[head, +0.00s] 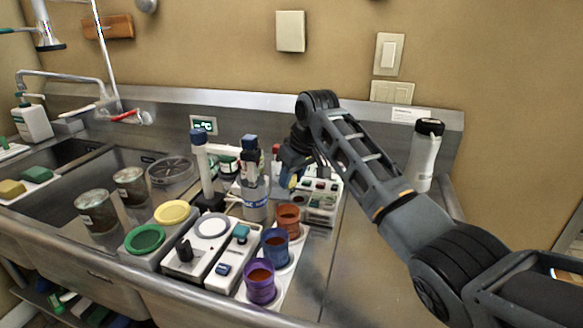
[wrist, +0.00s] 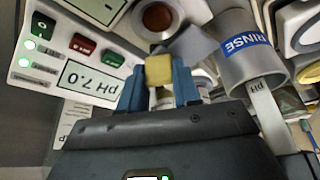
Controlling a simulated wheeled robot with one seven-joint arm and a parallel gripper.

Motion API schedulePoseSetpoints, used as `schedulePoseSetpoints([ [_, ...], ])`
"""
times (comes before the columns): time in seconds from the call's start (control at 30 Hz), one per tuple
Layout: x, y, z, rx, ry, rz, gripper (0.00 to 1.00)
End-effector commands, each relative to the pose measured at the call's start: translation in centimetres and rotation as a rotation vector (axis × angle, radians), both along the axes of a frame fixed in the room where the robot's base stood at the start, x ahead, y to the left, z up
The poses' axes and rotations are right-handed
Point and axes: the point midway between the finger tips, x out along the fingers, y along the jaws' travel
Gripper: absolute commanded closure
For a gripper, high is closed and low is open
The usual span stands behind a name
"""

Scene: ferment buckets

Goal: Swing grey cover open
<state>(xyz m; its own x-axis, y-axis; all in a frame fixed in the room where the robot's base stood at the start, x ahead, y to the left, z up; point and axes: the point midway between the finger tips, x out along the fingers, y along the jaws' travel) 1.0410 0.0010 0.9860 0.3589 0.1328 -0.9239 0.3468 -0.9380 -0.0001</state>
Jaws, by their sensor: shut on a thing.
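A flat grey piece (wrist: 193,45), which looks like the grey cover, shows in the wrist view just beyond my fingertips. A small yellow block (wrist: 159,69) sits between the blue fingers of my gripper (wrist: 159,85), which is shut on it. The block's upper right edge meets the grey piece; I cannot tell if the two are joined. In the head view my gripper (head: 291,178) is low over the instrument box (head: 322,204), with a bit of yellow at its tip. The grey cover cannot be made out there; the gripper and bottle hide much of that spot.
A rinse bottle (head: 255,199) stands close left of my gripper; its label reads in the wrist view (wrist: 245,45). Orange (head: 288,219), blue (head: 276,247) and purple (head: 260,281) cups stand in front. A white bottle (head: 424,155) stands behind my arm. The counter at right is clear.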

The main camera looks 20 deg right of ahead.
Motion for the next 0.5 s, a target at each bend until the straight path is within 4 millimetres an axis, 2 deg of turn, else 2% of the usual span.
schedulePoseSetpoints([
  [0.23,-0.03,0.09,0.23,0.0,0.001,-0.13,1.0],
  [0.5,0.0,-0.01,0.07,0.0,0.001,-0.192,1.0],
])
